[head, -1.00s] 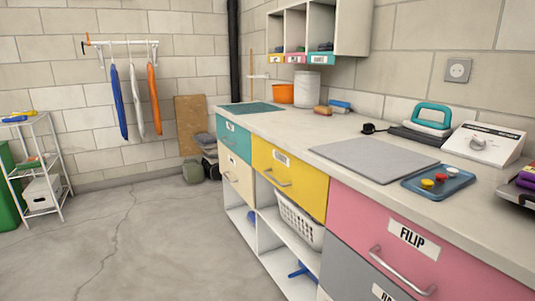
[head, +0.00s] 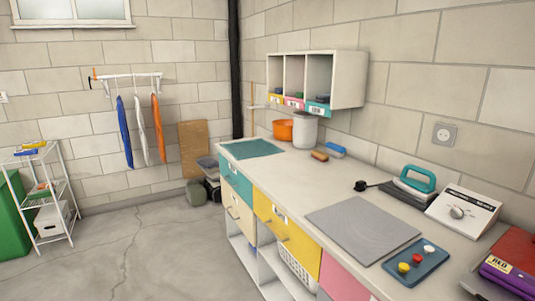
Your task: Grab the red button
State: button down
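The red button (head: 418,257) is a small round piece on a blue tray (head: 433,267) on the countertop at the right. It sits in the middle of a row, between a yellow button (head: 403,267) nearer the front and a white button (head: 429,249) behind. All three are clear of anything covering them. My gripper is not in view.
A grey mat (head: 362,229) lies left of the tray. A purple item (head: 508,278) lies at the right. Drawers, including a yellow one (head: 285,232), front the counter; the floor (head: 155,255) at left is open.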

aim_at(417, 259)
jog(key=i+j, duration=0.2)
jog(key=i+j+z, duration=0.15)
jog(key=j, duration=0.25)
jog(key=i+j, duration=0.3)
jog(key=i+j+z, duration=0.1)
jog(key=j, duration=0.3)
jog(key=i+j, duration=0.3)
jog(key=i+j+z, duration=0.15)
jog(key=j, duration=0.25)
